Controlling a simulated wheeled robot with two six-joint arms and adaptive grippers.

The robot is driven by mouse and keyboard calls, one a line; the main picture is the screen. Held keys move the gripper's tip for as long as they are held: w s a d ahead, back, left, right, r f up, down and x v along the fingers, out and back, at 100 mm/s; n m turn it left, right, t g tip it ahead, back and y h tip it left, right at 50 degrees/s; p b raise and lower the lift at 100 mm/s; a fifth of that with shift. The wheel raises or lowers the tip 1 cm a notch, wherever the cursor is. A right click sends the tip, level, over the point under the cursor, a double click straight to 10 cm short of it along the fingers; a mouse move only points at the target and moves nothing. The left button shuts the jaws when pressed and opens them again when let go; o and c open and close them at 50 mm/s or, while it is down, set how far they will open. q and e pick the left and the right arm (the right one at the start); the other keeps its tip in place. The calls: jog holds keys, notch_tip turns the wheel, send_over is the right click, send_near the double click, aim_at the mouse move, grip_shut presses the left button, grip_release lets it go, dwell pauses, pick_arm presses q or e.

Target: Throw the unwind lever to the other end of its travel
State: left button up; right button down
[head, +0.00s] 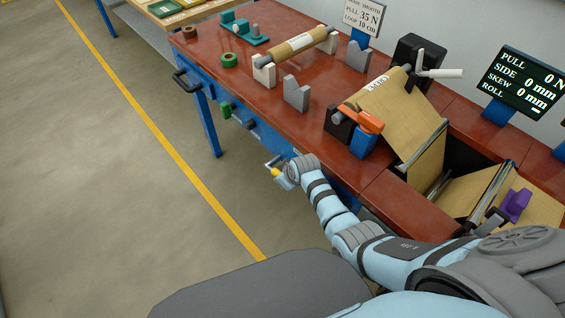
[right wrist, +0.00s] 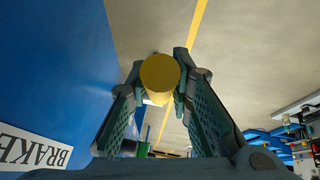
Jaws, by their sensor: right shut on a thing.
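A yellow cylindrical lever knob (right wrist: 160,74) stands out from the blue front of the bench; in the head view only a small part of the yellow knob (head: 275,171) shows. My right gripper (right wrist: 163,84) is shut on this knob, with one finger on each side of it. In the head view the right gripper (head: 280,172) is at the bench's front, below the red top. The lever's shaft is mostly hidden behind the knob. My left gripper is out of view.
A label reading BRAKE (right wrist: 32,149) is on the blue panel beside my gripper. The red bench top (head: 300,118) carries a paper roll (head: 298,43), grey supports and an orange handle (head: 371,119). A display (head: 526,80) reads PULL 0 N. The floor before the bench is clear.

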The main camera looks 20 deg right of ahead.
jog(key=shift+f, duration=0.15)
jog(key=c, duration=1.4)
grip_release()
jog(key=shift+c, duration=0.2)
jog(key=v, duration=1.2)
jog(key=shift+s, duration=0.2)
jog(key=shift+f, duration=0.1)
